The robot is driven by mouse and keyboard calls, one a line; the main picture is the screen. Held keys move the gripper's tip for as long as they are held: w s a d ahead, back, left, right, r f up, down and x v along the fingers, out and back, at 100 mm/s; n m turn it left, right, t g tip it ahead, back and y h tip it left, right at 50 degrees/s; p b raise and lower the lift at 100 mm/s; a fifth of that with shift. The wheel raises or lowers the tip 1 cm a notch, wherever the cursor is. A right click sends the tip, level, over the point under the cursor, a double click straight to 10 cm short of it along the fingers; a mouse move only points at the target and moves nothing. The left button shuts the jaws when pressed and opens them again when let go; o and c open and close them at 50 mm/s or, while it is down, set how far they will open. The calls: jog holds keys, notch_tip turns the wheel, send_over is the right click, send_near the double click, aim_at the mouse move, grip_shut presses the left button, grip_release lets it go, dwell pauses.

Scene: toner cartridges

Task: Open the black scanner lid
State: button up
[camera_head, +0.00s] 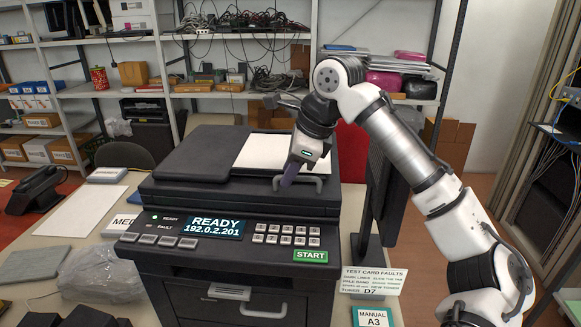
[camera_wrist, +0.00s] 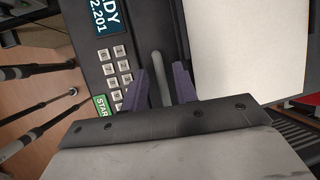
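The black scanner lid (camera_head: 200,153) lies flat and closed on top of the dark printer (camera_head: 225,268). A grey bar handle (camera_head: 312,181) sits at the lid's front edge, right of the middle. My gripper (camera_head: 291,180) points down at this handle. In the wrist view the purple fingertips (camera_wrist: 160,88) are apart, with the grey handle (camera_wrist: 157,70) running between them. A gap shows beside the handle, so the fingers do not look closed on it. The lower part of the handle is hidden behind my gripper in the wrist view.
A white sheet (camera_head: 268,153) lies on the lid's top. The front panel has a lit READY display (camera_head: 213,225), grey keys and a green START label (camera_head: 310,256). A dark upright panel (camera_head: 378,200) stands close on the right. Shelves (camera_head: 235,92) stand behind.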

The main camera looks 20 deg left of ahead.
grip_shut()
jog(key=shift+r, duration=0.15)
